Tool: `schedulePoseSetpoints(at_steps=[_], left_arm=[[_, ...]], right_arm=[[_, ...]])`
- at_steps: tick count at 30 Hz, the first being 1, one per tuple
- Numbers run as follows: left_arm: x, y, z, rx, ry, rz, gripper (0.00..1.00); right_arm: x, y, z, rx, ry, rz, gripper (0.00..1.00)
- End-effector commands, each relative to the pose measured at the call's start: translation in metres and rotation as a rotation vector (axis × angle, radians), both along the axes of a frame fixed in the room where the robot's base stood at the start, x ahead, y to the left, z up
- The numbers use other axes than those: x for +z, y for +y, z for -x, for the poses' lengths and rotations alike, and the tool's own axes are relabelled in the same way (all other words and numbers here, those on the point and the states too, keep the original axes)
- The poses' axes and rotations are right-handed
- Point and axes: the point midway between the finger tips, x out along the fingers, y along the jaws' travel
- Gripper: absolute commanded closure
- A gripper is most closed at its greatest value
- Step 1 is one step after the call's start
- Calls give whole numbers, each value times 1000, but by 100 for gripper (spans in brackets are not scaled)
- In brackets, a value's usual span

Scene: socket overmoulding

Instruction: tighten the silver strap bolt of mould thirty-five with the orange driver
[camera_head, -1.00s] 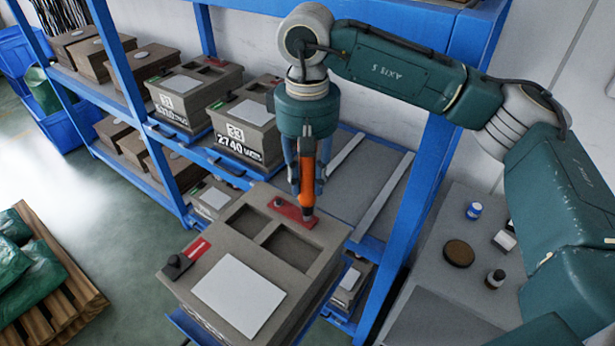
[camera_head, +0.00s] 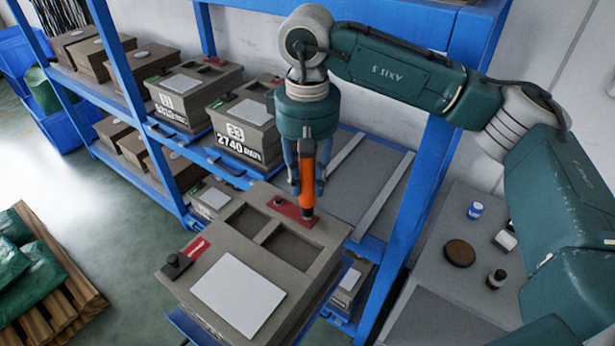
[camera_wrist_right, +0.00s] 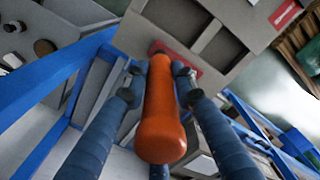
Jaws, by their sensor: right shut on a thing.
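My right gripper (camera_head: 306,190) is shut on the orange driver (camera_head: 307,178), which stands nearly upright over the front mould (camera_head: 225,227). The driver's lower end meets or sits just above the near right end of a red strap plate (camera_head: 289,207) on the mould's top; contact is hard to tell. The driver hides that end, and I cannot make out a silver bolt. In the right wrist view the orange driver (camera_wrist_right: 161,115) lies between the blue fingers (camera_wrist_right: 160,85), pointing at the red plate (camera_wrist_right: 182,62). The front mould's number is not readable. My left gripper is not in view.
The front mould has two open pockets, a white sheet (camera_head: 238,295) and a dark knob (camera_head: 175,264) at its left. Blue rack posts (camera_head: 420,200) stand close on the right. Mould 33 (camera_head: 240,130) and others sit on the shelf behind. A grey bench (camera_head: 430,280) carries small bottles.

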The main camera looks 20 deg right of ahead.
Motion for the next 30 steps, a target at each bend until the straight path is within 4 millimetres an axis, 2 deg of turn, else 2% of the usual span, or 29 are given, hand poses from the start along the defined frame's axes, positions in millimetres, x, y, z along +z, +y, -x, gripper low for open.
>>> schedulePoseSetpoints(at_steps=[30], left_arm=[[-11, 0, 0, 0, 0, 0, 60]], right_arm=[[-12, 0, 0, 0, -1, -1, 100]])
